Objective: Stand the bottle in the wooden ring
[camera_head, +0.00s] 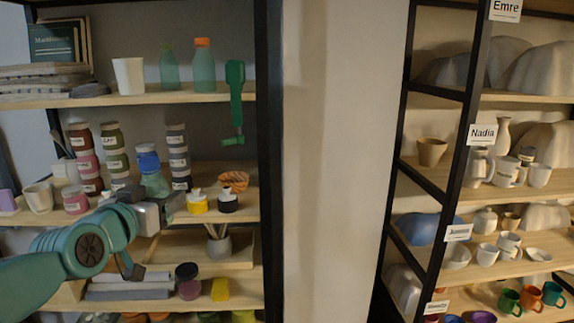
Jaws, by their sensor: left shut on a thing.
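My left gripper (168,207) reaches in from the lower left, in front of the middle shelf. It is shut on a teal bottle (155,185) with a blue cap (148,160). The bottle leans slightly to the left, and its lower end is partly hidden by the gripper. An orange-brown ring-like wooden thing (234,179), which looks like the wooden ring, sits on the middle shelf to the right of the gripper and the bottle, apart from both. My right gripper is not in view.
Stacked jars (115,152) stand behind and left of the bottle. A yellow jar (197,203) and a black jar (228,202) stand in front of the ring. A black shelf post (269,150) is on the right.

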